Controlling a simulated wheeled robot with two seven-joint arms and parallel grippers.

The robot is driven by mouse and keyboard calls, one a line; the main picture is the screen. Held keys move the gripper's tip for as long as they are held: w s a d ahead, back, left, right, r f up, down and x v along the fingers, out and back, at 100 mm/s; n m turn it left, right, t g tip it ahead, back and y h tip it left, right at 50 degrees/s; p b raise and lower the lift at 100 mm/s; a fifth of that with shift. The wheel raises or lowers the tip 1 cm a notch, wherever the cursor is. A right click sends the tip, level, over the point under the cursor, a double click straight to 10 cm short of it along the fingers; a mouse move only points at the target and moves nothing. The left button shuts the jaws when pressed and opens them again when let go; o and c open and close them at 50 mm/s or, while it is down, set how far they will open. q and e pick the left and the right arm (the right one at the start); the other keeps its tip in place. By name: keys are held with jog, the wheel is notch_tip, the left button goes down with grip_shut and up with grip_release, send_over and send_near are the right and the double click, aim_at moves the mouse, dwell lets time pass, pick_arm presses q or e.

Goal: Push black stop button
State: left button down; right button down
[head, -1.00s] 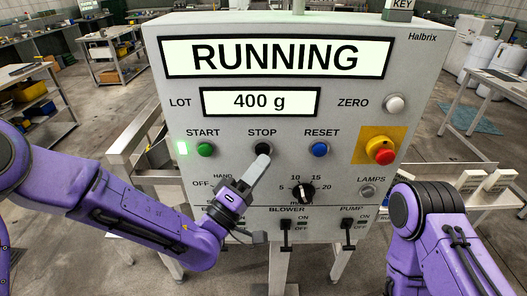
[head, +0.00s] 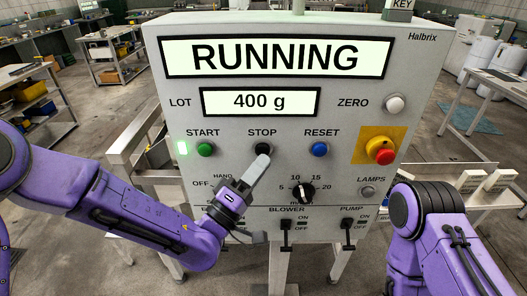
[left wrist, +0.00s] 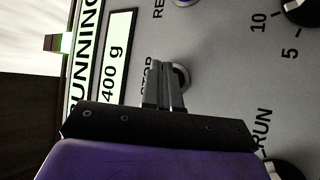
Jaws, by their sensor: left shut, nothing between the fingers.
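The black stop button (head: 263,149) is under the STOP label on the grey control panel (head: 365,100). My left gripper (head: 265,158) is shut and empty, with its fingertips at the lower edge of the button in the head view. In the left wrist view the shut fingers (left wrist: 168,68) point at the button's ring (left wrist: 182,76), and they hide part of it. I cannot tell whether the tips touch the button.
The green start button (head: 205,150) is left of the stop button and the blue reset button (head: 320,150) is right of it. A red emergency knob (head: 383,151) sits on a yellow plate. A black dial (head: 303,192) and a lower row of switches are below.

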pick_arm(q)
jog(key=shift+w, duration=0.15)
jog(key=shift+w, duration=0.3)
jog(key=shift+w, duration=0.5)
dwell(0.9)
jog(key=shift+s, duration=0.15)
jog(key=shift+s+b, duration=0.55)
jog(key=shift+s, duration=0.2)
jog(key=s+b, duration=0.1)
jog(key=s, duration=0.4)
jog(key=shift+b, duration=0.4)
